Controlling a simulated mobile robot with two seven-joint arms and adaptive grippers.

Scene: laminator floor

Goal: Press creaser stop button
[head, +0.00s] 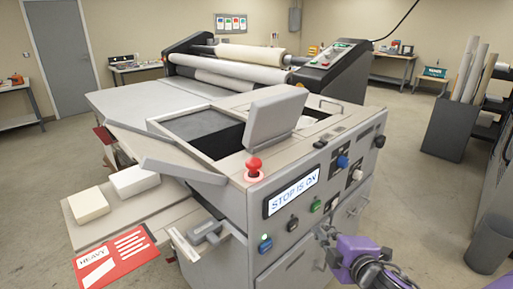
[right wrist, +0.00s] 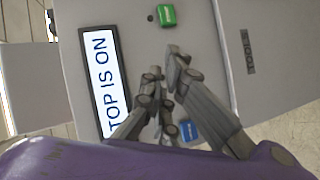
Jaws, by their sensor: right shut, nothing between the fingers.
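The creaser is a grey machine (head: 235,215) in the middle of the head view. A red mushroom button (head: 253,165) stands on its top front corner, with a reddish ring around its base. The front display (head: 292,193) reads "STOP IS ON"; part of it shows in the right wrist view (right wrist: 103,80). Below it sit a blue button (head: 265,244), a black button (head: 292,222) and a green button (head: 316,205). My right gripper (head: 325,235) is shut and empty in front of the panel. In the right wrist view its fingertips (right wrist: 165,68) lie between the green and blue buttons. My left gripper is not in view.
A raised grey box (head: 275,117) stands on the machine's top, behind the red button. A red "HEAVY" card (head: 115,258) and two pale blocks (head: 134,180) lie on the left side shelf. A dark bin (head: 490,243) stands at right, with open floor between.

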